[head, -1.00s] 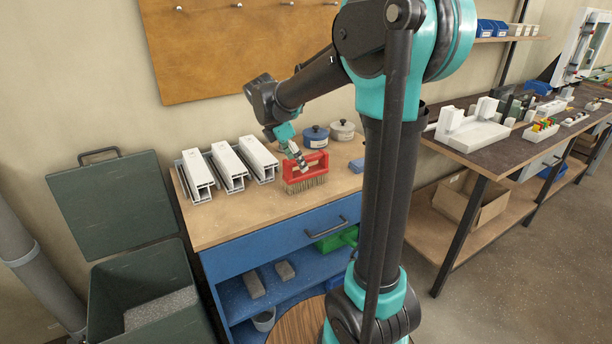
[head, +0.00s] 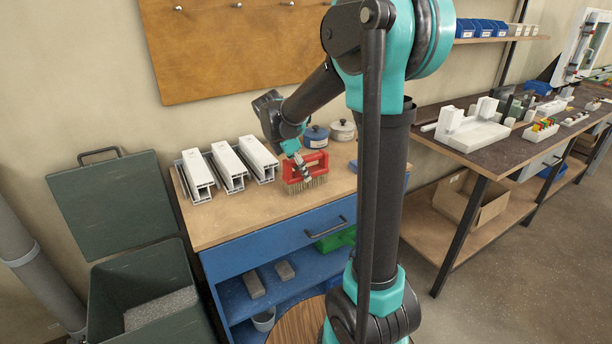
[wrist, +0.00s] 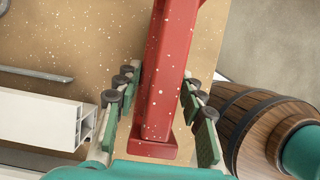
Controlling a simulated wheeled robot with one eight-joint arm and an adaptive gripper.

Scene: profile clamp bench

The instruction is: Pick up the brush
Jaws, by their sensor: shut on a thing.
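The brush (head: 318,160) has a red frame-like handle and pale bristles pointing down. It is upright at the front middle of the wooden bench top (head: 235,222); I cannot tell whether the bristles touch the top. My gripper (head: 304,173) is shut on the brush, reaching its red handle from above and behind. In the wrist view the red handle (wrist: 165,85) runs between the two green-padded fingers of my gripper (wrist: 162,92). The bristles are hidden in that view.
Several white profiles (head: 228,166) lie left of the brush. A blue pot (head: 315,137) and a grey pot (head: 342,130) stand behind it. An open green bin (head: 140,280) is at the left. The bench's front left is clear.

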